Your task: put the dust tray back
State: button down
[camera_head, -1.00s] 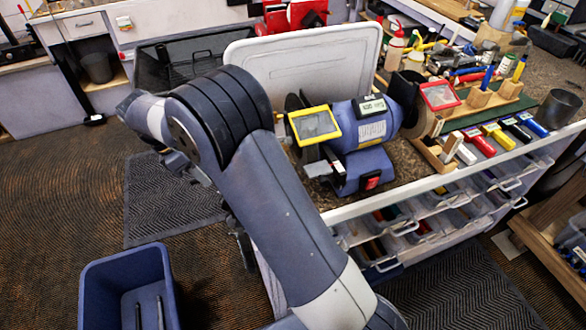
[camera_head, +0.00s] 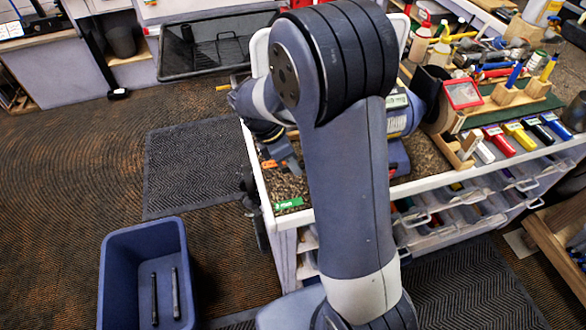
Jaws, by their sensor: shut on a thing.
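My gripper (camera_head: 283,152) is low over the left end of the workbench (camera_head: 281,184), partly hidden behind my own arm. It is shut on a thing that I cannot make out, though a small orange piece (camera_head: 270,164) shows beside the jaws. I cannot clearly identify the dust tray in this view. The blue bench grinder (camera_head: 398,158) stands right of the gripper, mostly covered by my arm. A green label (camera_head: 288,204) lies on the bench near its front left corner.
A blue bin (camera_head: 118,262) with two dark sticks stands on the floor at lower left. A black mesh basket (camera_head: 180,58) stands behind. Coloured blocks (camera_head: 518,137) and tools crowd the bench's right side.

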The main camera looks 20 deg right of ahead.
aim_at(293, 181)
jog(key=shift+f+p, duration=0.35)
jog(key=shift+f, duration=1.35)
jog(key=c, duration=1.4)
grip_release()
jog(key=shift+f, duration=0.15)
jog(key=shift+c, duration=0.2)
jog(key=b+v, duration=0.1)
jog(key=v, duration=1.1)
jog(key=shift+b, duration=0.3)
